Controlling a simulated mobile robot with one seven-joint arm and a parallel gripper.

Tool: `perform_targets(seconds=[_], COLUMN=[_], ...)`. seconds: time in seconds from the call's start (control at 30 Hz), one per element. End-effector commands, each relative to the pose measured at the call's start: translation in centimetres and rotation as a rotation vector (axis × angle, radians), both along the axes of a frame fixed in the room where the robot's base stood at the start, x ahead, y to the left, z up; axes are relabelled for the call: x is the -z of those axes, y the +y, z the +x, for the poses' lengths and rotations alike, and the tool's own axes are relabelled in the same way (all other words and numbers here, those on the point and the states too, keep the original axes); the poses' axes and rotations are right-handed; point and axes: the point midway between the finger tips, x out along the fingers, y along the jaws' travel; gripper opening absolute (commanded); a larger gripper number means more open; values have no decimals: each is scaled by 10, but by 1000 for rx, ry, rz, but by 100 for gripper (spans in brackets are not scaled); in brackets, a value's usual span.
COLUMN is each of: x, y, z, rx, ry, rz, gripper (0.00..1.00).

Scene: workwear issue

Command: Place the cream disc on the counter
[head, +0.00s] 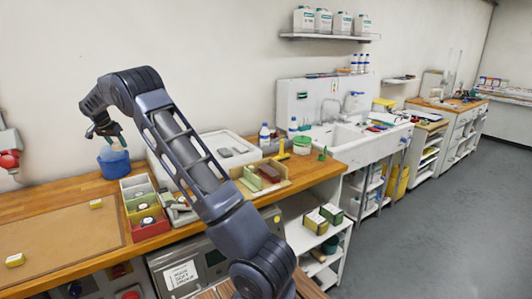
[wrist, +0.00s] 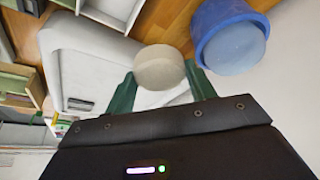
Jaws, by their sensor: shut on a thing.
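My gripper (head: 112,131) is at the back left, above the wooden counter (head: 42,198) and just over a blue tub (head: 113,165). In the wrist view its two green fingers are shut on the cream disc (wrist: 159,66), which sits between the fingertips. In that view the blue tub (wrist: 207,20) is just right of the disc and apart from it. I cannot make out the disc in the head view.
A divided box (head: 142,207) of small parts stands right of the tub. A white bin (head: 225,143) is behind it, near the wall. A tan board (head: 65,235) with two small yellow blocks covers the left counter; its middle is clear.

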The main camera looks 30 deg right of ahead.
Motion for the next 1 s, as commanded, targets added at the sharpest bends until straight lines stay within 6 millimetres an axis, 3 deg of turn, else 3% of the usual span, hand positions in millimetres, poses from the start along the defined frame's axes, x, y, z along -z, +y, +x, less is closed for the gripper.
perform_targets(seconds=[0.03, 0.3, 0.53, 0.77, 1.0], x=[-1, -1, -2, -2, -1], y=[-26, -144, -245, -344, -446], z=[4, 12, 7, -11, -42], rx=[26, 144, 245, 348, 457], ry=[0, 0, 0, 0, 1], rz=[0, -1, -1, -1, -1], gripper=[33, 33, 33, 33, 33])
